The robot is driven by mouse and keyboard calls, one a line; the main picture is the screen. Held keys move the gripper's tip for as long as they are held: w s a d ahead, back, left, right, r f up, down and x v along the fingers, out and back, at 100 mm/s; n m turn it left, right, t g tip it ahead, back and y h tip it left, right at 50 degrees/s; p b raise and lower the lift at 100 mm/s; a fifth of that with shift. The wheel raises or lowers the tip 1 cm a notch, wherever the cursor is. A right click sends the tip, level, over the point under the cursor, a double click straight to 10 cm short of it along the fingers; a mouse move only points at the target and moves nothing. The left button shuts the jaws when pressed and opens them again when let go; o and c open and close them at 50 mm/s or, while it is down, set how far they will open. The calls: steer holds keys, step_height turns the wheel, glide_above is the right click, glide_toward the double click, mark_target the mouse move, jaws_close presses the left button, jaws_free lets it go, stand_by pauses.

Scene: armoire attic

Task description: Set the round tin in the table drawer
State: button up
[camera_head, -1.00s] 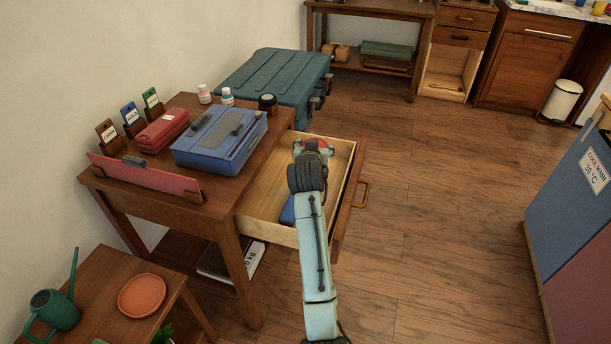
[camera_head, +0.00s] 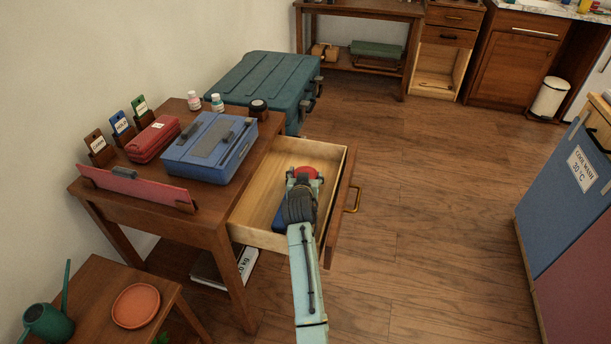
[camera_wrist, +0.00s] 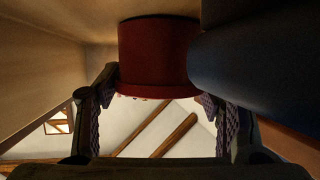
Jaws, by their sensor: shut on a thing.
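The round tin (camera_wrist: 158,52) is red and sits between the two fingers of my gripper (camera_wrist: 160,118) in the wrist view. My gripper is shut on it. In the head view the tin (camera_head: 306,172) shows as a red top at my gripper (camera_head: 304,178), inside the outline of the open table drawer (camera_head: 262,192). The drawer is pale wood inside. My wrist and arm hide part of it. Whether the tin touches the drawer floor, I cannot tell.
A blue object (camera_head: 279,218) lies in the drawer's near part, partly hidden by my arm; a dark blue shape (camera_wrist: 255,70) is close beside the tin. The tabletop holds a blue case (camera_head: 210,148), a red case (camera_head: 154,138) and small jars. The drawer's far part is clear.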

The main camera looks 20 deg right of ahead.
steer(key=shift+f, duration=0.15)
steer(key=o, duration=1.5)
steer(key=shift+r, duration=0.3)
steer(key=b+v, duration=0.1)
steer(key=v, duration=0.6)
steer(key=shift+s, duration=0.2)
